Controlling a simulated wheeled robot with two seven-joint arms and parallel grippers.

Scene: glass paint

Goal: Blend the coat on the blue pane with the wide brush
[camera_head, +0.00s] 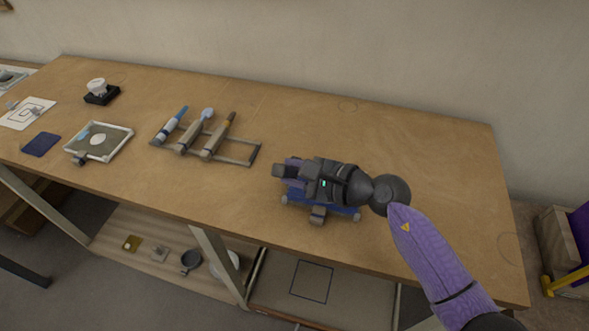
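The blue pane (340,210) lies near the table's front edge, right of centre, with small pale corner pieces and a dark clamp (318,214) at its front. My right gripper (286,169) is over the pane and hides most of it, including its coat. Its fingers point left; I cannot tell whether they are open or shut, or whether they touch the pane. I cannot tell which is the wide brush. My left gripper is not in view.
Left of the rack are a white-framed pane (126,133), a dark blue cloth (41,144), a patterned white sheet (22,114) and a white pot on a black base (101,98). The table (420,142) is clear behind my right gripper. A lower shelf holds small items.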

